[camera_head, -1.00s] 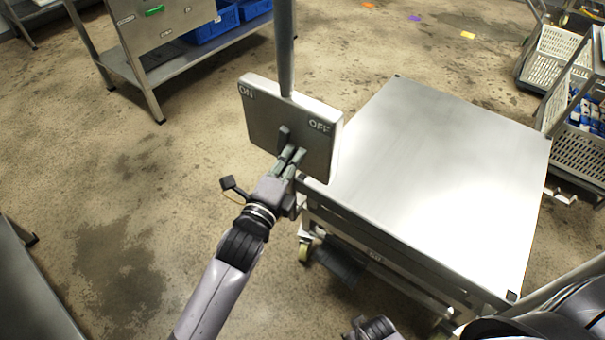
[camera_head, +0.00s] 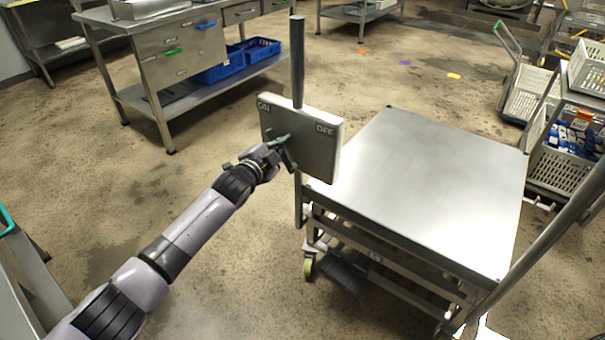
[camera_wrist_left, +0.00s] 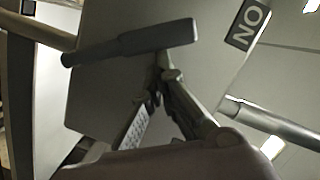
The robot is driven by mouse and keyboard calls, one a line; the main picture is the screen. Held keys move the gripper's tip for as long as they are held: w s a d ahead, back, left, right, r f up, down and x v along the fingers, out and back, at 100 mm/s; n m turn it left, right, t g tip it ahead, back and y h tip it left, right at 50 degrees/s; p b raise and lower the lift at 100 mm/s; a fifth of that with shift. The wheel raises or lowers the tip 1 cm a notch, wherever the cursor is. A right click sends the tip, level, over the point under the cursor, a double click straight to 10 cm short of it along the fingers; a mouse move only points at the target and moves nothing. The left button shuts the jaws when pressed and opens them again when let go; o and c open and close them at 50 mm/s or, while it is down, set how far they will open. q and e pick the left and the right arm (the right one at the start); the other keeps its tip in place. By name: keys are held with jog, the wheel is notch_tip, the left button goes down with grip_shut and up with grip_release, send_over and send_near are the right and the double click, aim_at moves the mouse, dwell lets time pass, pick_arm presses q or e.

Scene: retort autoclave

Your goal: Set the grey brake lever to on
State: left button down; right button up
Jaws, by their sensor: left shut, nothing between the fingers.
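The brake panel (camera_head: 315,150) is a grey plate on a cart's corner post, marked ON at its upper left and OFF at its upper right. My left gripper (camera_head: 288,160) is at the panel's face, shut and empty. The small grey brake lever (camera_head: 279,139) is partly hidden by the gripper in the head view. In the left wrist view the lever (camera_wrist_left: 150,40) is a grey bar across the plate, close to the meeting fingertips (camera_wrist_left: 163,75); contact is unclear. The ON label (camera_wrist_left: 248,22) is to its right there. My right gripper is out of view.
The steel cart top (camera_head: 430,190) is bare, right of the panel. A round post (camera_head: 297,60) rises behind the panel. A steel bench (camera_head: 180,60) with blue crates stands at the back left. White baskets (camera_head: 560,165) stand at the right. Open floor lies left of the cart.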

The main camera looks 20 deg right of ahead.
pick_arm(q)
jog(key=shift+w+a+f, duration=0.1)
jog(key=shift+w+a, duration=0.05)
jog(key=shift+w, duration=0.15)
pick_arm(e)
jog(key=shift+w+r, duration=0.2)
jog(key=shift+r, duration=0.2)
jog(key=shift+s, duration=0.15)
